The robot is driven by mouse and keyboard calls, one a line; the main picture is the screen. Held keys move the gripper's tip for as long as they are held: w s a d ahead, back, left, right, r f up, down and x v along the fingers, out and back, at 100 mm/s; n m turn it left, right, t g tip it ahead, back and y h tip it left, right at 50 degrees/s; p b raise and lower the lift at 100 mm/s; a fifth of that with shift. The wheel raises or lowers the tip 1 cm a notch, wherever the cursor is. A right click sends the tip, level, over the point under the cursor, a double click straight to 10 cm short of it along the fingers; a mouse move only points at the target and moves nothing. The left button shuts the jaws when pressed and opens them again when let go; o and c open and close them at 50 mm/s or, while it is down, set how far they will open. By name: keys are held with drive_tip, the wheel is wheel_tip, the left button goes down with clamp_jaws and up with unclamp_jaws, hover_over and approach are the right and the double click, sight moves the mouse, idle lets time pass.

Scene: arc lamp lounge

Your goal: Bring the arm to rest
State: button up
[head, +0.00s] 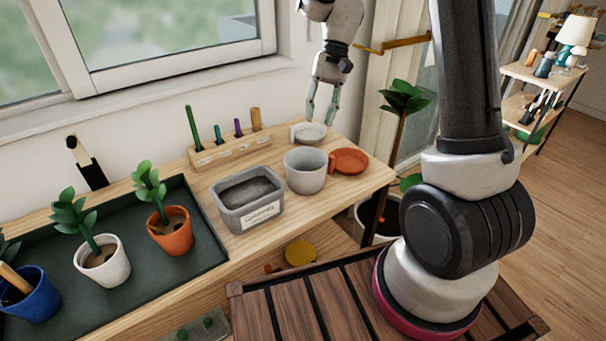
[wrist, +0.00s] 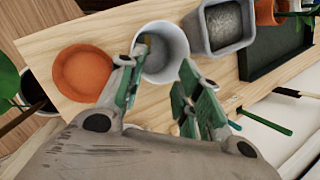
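My gripper (head: 321,115) hangs at the back right of the wooden bench (head: 375,184), fingers pointing down. Its two green-padded fingers are apart with nothing between them, as the wrist view (wrist: 157,68) also shows. In the head view a small pale round dish (head: 308,133) is just below the fingertips; I cannot tell whether they touch it. A grey pot (head: 306,171) stands in front of it, and the wrist view shows this pot (wrist: 168,72) beyond the fingertips. The forearm rises out of the head view at the top.
An orange saucer (head: 349,161) and a grey labelled tub (head: 247,203) flank the pot. A wooden rack (head: 231,151) with upright tools stands at the wall. Potted plants stand on a dark tray (head: 207,250) at left. A leafy plant (head: 404,98) is right of the bench; the window is above.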

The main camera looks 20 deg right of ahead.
drive_tip(key=shift+w+d+r, duration=0.15)
drive_tip(key=shift+d+r, duration=0.05)
drive_tip(key=shift+r, duration=0.35)
drive_tip(key=s+d+r+n+t+h, duration=0.1)
drive_tip(key=s+d+r+t, duration=0.3)
drive_tip(key=s, duration=0.7)
drive_tip(key=s+d+r+n+t+h, duration=0.2)
drive_tip(key=s+d+r+t, duration=0.2)
drive_tip(key=s, duration=0.7)
wheel_tip(320, 180, up, 3)
drive_tip(key=d, duration=0.2)
drive_tip(key=shift+s+d+r+h, duration=0.15)
drive_tip(key=shift+s+d+h, duration=0.25)
